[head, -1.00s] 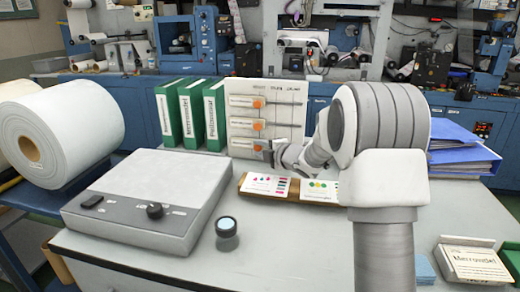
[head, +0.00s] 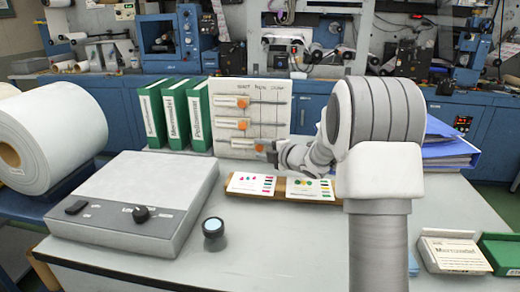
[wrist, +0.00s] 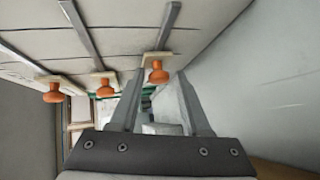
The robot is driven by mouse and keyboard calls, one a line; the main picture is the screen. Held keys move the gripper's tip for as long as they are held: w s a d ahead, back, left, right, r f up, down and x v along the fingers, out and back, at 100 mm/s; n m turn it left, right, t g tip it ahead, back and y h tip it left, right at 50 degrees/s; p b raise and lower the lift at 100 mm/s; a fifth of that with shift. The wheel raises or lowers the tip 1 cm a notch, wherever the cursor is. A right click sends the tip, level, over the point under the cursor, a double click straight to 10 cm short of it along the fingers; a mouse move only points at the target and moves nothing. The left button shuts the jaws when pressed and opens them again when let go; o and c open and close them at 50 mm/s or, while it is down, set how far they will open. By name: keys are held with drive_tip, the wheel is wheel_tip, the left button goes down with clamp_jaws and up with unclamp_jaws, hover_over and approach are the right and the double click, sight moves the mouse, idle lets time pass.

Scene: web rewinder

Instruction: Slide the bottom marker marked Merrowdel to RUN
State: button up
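A pale board (head: 283,112) stands at the back of the table, with three sliding markers on rails under column headings. The top marker (head: 243,103) and middle marker (head: 243,124) have orange knobs under the left column. The bottom marker (head: 261,147) sits further right, about under the middle heading, which looks like RUN. Its label is too small to read. My gripper (head: 272,150) is at this bottom knob. In the wrist view, the bottom marker's orange knob (wrist: 158,73) shows between the fingertips of my gripper (wrist: 160,76), with gaps on both sides. The fingers look open.
Green binders (head: 176,115) stand left of the board. Cards on a wooden holder (head: 280,195) lie below it. A grey control box (head: 125,195) and a small round device (head: 213,232) are at front left. Blue folders (head: 448,150) are at right.

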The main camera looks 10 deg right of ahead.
drive_tip(key=shift+o, duration=0.6)
drive_tip(key=shift+s+d+r, duration=0.1)
drive_tip(key=shift+s+r, duration=0.05)
drive_tip(key=p+v, duration=0.3)
drive_tip(key=v, duration=1.4)
